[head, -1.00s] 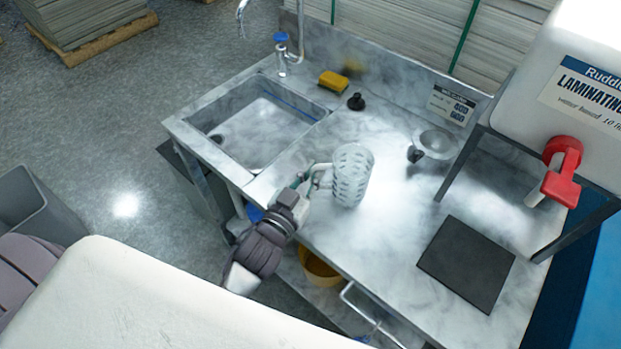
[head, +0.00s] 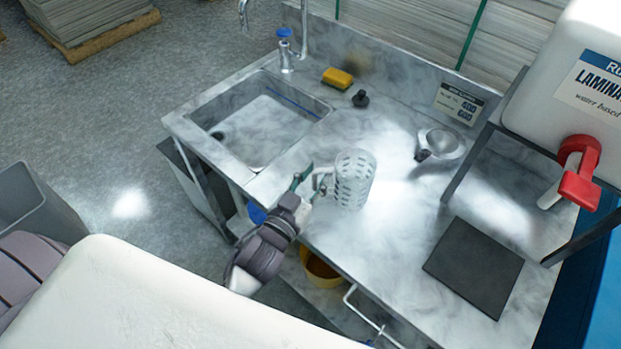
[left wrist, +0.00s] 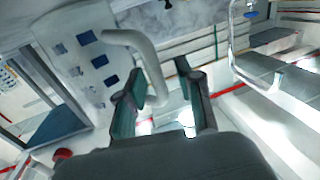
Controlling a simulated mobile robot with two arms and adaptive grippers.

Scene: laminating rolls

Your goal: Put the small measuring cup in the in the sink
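A whitish translucent measuring cup (head: 354,180) with rows of marks stands upright on the steel counter, right of the sink (head: 262,135). Its handle points left. In the left wrist view the cup's marked wall (left wrist: 90,62) fills the upper left, and its curved handle (left wrist: 148,58) comes down toward the fingers. My left gripper (head: 308,186) is at the handle, with its green-padded fingers apart. In the left wrist view the fingers (left wrist: 165,105) also show a gap, with the handle's lower end at or between them; contact is unclear. The sink basin looks empty. My right gripper is out of view.
A yellow sponge (head: 338,78), a black stopper-like piece (head: 360,98) and a faucet (head: 286,52) are behind. A metal funnel-like vessel (head: 440,144), a dark mat (head: 473,267) and a white tank with a red tap (head: 578,172) are to the right.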

